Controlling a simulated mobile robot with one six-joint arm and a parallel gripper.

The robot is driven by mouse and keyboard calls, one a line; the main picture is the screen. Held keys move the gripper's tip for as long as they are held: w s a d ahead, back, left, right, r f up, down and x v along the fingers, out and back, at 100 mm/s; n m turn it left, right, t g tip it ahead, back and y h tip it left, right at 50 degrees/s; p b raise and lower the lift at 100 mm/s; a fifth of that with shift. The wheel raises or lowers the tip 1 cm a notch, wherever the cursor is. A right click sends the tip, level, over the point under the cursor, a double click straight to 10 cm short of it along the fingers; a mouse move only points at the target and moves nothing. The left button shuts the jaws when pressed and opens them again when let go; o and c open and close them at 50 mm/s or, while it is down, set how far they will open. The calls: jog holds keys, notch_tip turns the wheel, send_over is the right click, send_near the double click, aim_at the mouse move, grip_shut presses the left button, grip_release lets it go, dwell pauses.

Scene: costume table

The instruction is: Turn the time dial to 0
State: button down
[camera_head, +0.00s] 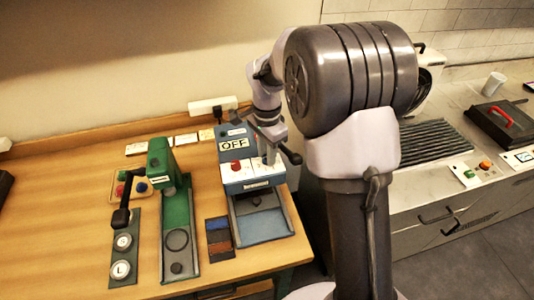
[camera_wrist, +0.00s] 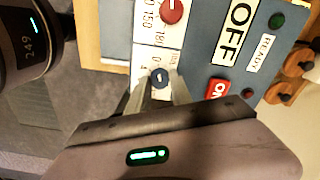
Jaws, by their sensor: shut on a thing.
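The time dial (camera_wrist: 160,77) is a small dark blue knob on the white panel of the blue press (camera_head: 249,178). In the wrist view a "0" shows on the scale beside it; its other marks are partly hidden. My gripper (camera_wrist: 159,88) is shut on the dial, with one finger on each side of it. In the head view my gripper (camera_head: 271,156) is at the press's front panel, and the dial is hidden behind it.
A red dial (camera_head: 236,167) sits beside it on the same panel, below the "OFF" display (camera_head: 234,145). A red ON button (camera_wrist: 217,89) is close to my gripper. A green press (camera_head: 172,215) stands to the left. Colour swatches (camera_head: 219,238) lie between the presses.

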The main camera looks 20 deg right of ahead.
dwell(0.4)
jog(key=c, duration=1.1)
grip_release()
jog(key=shift+c, duration=0.2)
notch_tip(320, 180, up, 18)
jog(key=p, duration=0.5)
jog(key=shift+f, duration=0.25)
jog(key=s+a+f+n+t+b, duration=0.1)
jog(key=s+f+n+t+b, duration=0.1)
jog(key=s, duration=0.6)
jog(key=s+a+f+n+t+y+b, duration=0.1)
jog(key=s+f+n+t+b, duration=0.1)
jog(key=s+f+n+b, duration=0.2)
jog(key=s+a+f+n+t+y+b, duration=0.1)
jog(key=s+f+b, duration=0.4)
jog(key=s, duration=0.8)
jog(key=a+n+b, duration=0.1)
jog(key=n+b, duration=0.1)
jog(key=b, duration=0.1)
jog(key=shift+s+f+t, duration=0.3)
jog(key=shift+s+t, duration=0.05)
jog(key=shift+t, duration=0.05)
